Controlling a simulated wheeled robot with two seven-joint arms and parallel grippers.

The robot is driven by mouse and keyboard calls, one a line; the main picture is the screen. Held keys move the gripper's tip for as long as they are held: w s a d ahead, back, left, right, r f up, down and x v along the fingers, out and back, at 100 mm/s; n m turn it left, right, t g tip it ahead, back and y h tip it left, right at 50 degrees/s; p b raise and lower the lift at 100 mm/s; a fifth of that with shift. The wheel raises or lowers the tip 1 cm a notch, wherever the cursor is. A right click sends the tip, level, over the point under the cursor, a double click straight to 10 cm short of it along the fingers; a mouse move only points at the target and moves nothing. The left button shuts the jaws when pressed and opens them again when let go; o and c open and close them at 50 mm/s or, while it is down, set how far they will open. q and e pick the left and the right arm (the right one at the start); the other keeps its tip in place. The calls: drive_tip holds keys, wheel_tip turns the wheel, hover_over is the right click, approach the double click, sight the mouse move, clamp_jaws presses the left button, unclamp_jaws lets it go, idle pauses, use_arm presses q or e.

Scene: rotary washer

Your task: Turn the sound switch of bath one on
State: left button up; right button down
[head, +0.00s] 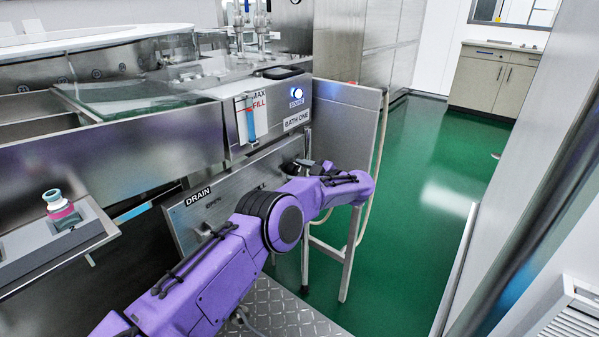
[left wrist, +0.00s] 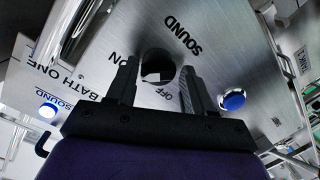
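In the left wrist view, the dark round sound switch (left wrist: 157,66) sits on a steel panel, with SOUND, ON and OFF printed around it. My left gripper (left wrist: 157,84) is open, with one finger on each side of the switch. I cannot tell whether the fingers touch it. In the head view, my purple left arm reaches to the steel panel under the BATH ONE label (head: 296,120). The dark gripper end (head: 297,165) is partly hidden there, and the switch is covered. My right gripper is not in view.
A lit blue light (head: 297,94) is above the BATH ONE label, beside a FILL gauge (head: 250,119). In the wrist view, a blue button (left wrist: 232,100) lies close to the right finger. The DRAIN panel (head: 205,213) is left of the arm. Green floor (head: 420,210) is open at right.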

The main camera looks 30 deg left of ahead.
use_arm(q)
drive_tip(key=shift+o, duration=0.6)
drive_tip(key=shift+d, duration=0.1)
drive_tip(key=d+r, duration=0.1)
drive_tip(key=d, duration=0.9)
drive_tip(key=shift+s+d+r+b, duration=0.15)
drive_tip(key=shift+s+r+b, duration=0.05)
drive_tip(key=shift+s+b, duration=0.15)
